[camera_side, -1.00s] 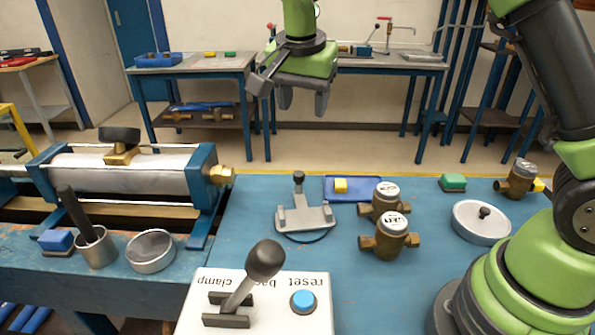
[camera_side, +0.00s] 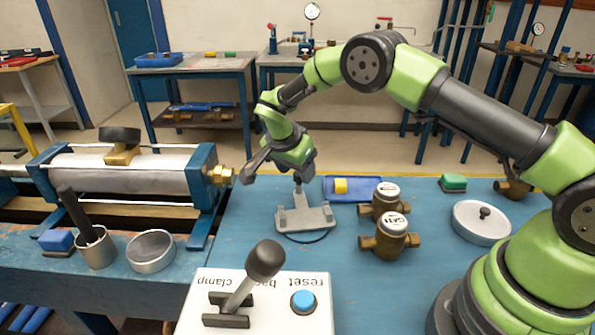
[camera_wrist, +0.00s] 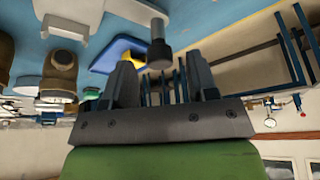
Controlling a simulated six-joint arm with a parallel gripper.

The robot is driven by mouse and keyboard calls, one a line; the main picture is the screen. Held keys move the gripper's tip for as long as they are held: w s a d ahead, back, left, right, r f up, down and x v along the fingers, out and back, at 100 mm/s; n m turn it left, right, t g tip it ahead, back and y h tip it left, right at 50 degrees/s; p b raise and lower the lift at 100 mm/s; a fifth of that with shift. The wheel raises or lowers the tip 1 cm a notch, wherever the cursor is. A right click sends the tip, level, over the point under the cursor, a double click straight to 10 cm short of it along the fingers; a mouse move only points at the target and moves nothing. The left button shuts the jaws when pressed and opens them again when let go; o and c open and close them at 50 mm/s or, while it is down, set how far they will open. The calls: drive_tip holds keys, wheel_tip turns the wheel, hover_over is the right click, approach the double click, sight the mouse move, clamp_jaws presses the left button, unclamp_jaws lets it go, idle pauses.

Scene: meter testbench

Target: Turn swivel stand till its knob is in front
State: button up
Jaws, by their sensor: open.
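The swivel stand (camera_side: 305,220) is a light grey cradle with upright lugs on a dark round base, on the blue bench. Its black knob (camera_side: 298,177) stands on a post at the cradle's far side in the side view. My gripper (camera_side: 304,168) is open, pointing down right at the knob, and partly overlaps it there. In the wrist view the dark knob (camera_wrist: 159,52) shows between and just beyond my two open fingers (camera_wrist: 160,80). Whether the fingers touch it I cannot tell. The stand (camera_wrist: 68,27) shows at upper left there.
A blue tray (camera_side: 367,190) with a yellow block (camera_side: 341,186) lies right of the stand. Two brass meters (camera_side: 390,240) stand nearer right. A clamp lever (camera_side: 262,262) rises in front. A steel cylinder (camera_side: 130,178) with a brass fitting is left.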

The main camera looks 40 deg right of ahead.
drive_tip(key=shift+d+f, duration=0.25)
drive_tip(key=shift+f, duration=0.35)
clamp_jaws()
drive_tip(key=shift+s+d+m+g, duration=0.45)
drive_tip(key=shift+d+m, duration=0.15)
drive_tip(key=shift+m, duration=0.5)
unclamp_jaws()
drive_tip(key=v, duration=1)
